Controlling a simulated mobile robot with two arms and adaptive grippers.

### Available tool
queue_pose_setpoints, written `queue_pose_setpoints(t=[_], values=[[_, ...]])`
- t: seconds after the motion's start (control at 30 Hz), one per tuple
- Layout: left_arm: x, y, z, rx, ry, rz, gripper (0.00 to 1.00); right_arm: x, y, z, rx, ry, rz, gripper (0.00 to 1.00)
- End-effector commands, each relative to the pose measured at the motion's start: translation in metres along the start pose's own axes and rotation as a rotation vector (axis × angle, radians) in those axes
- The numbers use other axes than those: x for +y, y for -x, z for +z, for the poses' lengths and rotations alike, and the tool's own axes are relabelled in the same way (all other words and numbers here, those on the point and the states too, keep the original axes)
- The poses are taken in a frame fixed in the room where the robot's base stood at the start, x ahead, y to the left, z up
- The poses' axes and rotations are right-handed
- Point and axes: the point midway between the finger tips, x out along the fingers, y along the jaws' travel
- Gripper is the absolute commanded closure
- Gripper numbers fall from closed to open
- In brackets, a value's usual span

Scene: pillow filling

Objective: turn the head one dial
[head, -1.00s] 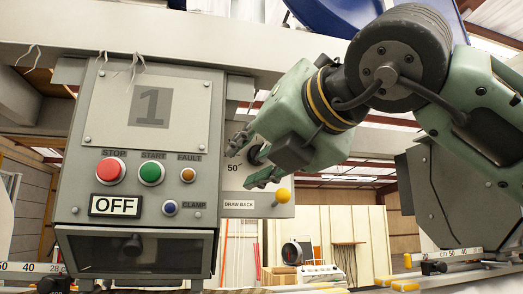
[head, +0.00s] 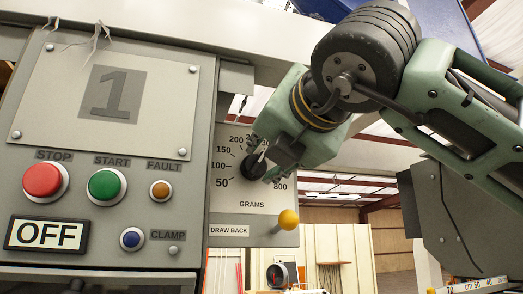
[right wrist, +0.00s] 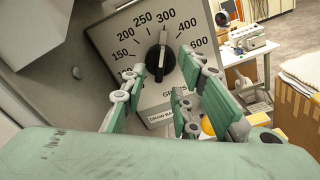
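The head one dial is a black knob (head: 253,167) on a grey plate marked in grams (head: 240,202), right of the panel labelled 1. In the right wrist view the knob (right wrist: 160,65) has its white mark pointing up, near 300. My right gripper (head: 262,160) is at the dial and partly covers its scale in the head view. In the right wrist view its fingers (right wrist: 162,75) are spread on both sides of the knob, with gaps showing between them and it. My left gripper is not in view.
The control panel (head: 35,105) holds a red stop button (head: 43,180), a green start button (head: 105,185), an amber fault light (head: 160,190) and a blue clamp button (head: 131,238). Its display (head: 46,234) reads OFF.

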Motion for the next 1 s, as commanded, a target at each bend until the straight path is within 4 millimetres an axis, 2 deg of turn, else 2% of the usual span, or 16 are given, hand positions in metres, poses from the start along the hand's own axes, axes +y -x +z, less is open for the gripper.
queue_pose_setpoints(t=[0.03, 0.2, 0.43, 0.53, 0.87, 1.0], values=[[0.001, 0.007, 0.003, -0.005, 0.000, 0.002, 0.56, 0.001, -0.009, 0.001, 0.003, 0.001, -0.003, 0.72], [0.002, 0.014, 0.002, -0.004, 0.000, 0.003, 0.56, 0.000, -0.027, 0.001, 0.002, -0.001, -0.002, 0.72], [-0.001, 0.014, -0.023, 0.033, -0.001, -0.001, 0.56, -0.001, -0.032, -0.001, 0.002, -0.001, -0.001, 0.72], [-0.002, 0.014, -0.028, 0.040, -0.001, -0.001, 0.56, -0.001, -0.032, -0.001, 0.002, -0.001, -0.001, 0.72], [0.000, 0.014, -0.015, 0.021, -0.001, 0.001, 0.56, -0.001, -0.031, -0.001, 0.002, 0.000, -0.001, 1.00], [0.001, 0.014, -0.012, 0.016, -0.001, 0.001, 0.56, -0.001, -0.031, -0.001, 0.002, 0.000, -0.001, 1.00]])
